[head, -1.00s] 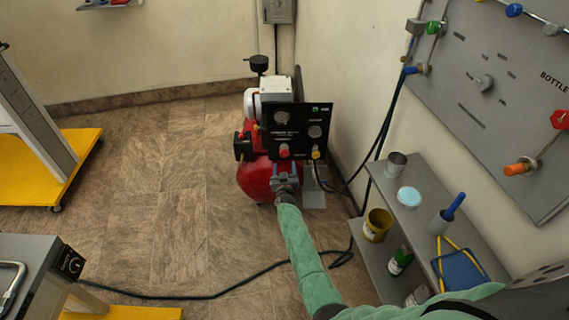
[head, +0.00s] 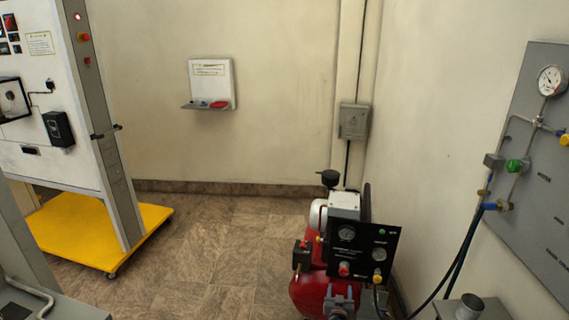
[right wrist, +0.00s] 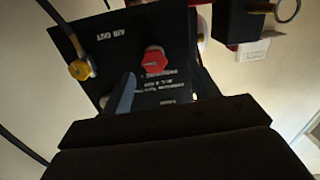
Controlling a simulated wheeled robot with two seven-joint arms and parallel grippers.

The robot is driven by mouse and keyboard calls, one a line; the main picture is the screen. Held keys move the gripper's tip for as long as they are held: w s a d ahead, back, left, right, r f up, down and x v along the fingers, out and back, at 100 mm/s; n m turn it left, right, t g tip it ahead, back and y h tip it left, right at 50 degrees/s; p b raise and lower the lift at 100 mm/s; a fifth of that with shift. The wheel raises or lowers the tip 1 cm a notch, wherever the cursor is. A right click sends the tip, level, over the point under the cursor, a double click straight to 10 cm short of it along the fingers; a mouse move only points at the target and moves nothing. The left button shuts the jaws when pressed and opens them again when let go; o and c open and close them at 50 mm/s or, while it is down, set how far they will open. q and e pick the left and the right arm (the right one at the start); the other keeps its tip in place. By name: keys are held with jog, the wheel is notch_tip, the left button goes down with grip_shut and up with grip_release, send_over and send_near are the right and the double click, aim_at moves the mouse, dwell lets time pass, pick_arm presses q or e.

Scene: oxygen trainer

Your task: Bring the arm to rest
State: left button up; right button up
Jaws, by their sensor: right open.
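My right gripper (head: 341,297) shows at the bottom of the head view, in front of the red compressor (head: 308,292) and just below its black gauge panel (head: 361,247). It is open, and I see nothing between its fingers. In the right wrist view one finger (right wrist: 121,96) shows against the black panel, near a red knob (right wrist: 155,60). I cannot tell whether the finger touches the panel. The rest of the right arm is below the head picture. My left gripper is in neither view.
A board with a gauge (head: 551,81) and valves hangs on the right wall, with dark hoses (head: 459,262) running down from it. A metal cup (head: 470,306) stands at lower right. A white cabinet stands on a yellow base (head: 75,232) at left. The floor (head: 215,250) between is clear.

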jog(key=a+f+g+y, duration=0.2)
jog(key=a+y, duration=0.2)
jog(key=s+a+r+n+g+y, duration=0.25)
jog(key=a+r+g+y, duration=0.2)
jog(key=r, duration=0.55)
jog(key=s+r+n+g+h, duration=0.1)
jog(key=s+g+h, duration=0.15)
jog(key=s, duration=1.45)
jog(key=s+r+g+h, duration=0.1)
jog(key=s+g, duration=0.2)
jog(key=s, duration=1.5)
jog(key=s+f+g, duration=0.1)
jog(key=s+f, duration=0.3)
jog(key=s, duration=0.5)
jog(key=s+f+g, duration=0.2)
jog(key=s+f, duration=0.2)
jog(key=s, duration=0.5)
jog(key=shift+s+f, duration=0.3)
jog(key=shift+f, duration=0.05)
jog(key=shift+n, duration=0.25)
jog(key=shift+a, duration=0.1)
